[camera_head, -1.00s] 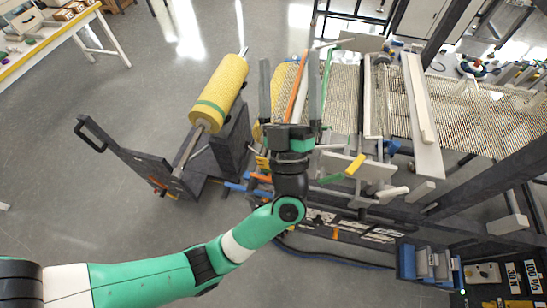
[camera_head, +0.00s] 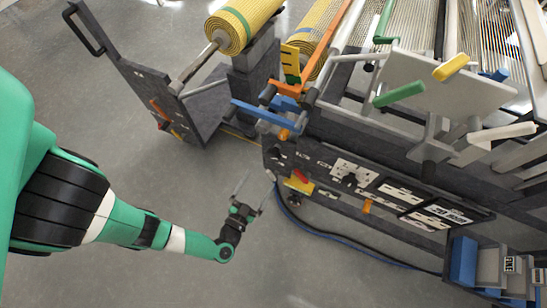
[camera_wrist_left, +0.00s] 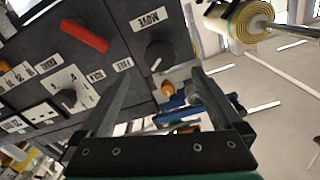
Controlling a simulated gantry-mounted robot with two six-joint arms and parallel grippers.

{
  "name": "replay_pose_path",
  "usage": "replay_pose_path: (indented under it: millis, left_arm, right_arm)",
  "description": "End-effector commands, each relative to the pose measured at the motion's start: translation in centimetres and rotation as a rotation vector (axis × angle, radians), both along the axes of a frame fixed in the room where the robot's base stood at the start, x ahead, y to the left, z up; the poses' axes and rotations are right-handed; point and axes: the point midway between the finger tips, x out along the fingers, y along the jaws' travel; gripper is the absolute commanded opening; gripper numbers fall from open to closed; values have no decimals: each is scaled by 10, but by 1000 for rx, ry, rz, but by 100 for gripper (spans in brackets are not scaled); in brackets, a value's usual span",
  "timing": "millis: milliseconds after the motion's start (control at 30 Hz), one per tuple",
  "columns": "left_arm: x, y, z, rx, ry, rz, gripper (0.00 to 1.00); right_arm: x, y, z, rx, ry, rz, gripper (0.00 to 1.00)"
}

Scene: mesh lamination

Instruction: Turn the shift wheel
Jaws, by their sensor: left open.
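My left gripper (camera_head: 257,180) is open and empty in the head view, over bare floor just left of the machine's front panel (camera_head: 320,165). In the left wrist view its two open fingers (camera_wrist_left: 160,75) point at the panel. A black round knob (camera_wrist_left: 158,55) with a white pointer mark sits between and just beyond the fingertips, beside a label reading MOVE. The fingers look apart from it. No part is labelled as the shift wheel, so I cannot tell which one it is. My right gripper is not in view.
A red lever (camera_wrist_left: 85,35) and a second black knob (camera_wrist_left: 68,98) are on the panel. Blue and orange handles (camera_head: 265,113) stick out above it. A cart (camera_head: 130,80) carries a yellow mesh roll (camera_head: 235,22). Cables run on the floor along the machine; the floor in front is clear.

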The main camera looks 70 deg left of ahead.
Motion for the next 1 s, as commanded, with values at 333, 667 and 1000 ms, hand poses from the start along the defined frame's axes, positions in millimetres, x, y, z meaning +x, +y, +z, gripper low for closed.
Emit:
replay_pose_path:
  millis: [333, 667, 1000]
  left_arm:
    - [19, 22, 0, -2, -4, 11, 100]
    - [60, 62, -1, -1, -5, 10, 100]
    - [83, 82, 1, 0, -2, 2, 100]
  right_arm:
    - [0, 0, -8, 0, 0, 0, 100]
    - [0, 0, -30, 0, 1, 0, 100]
    - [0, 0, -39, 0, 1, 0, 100]
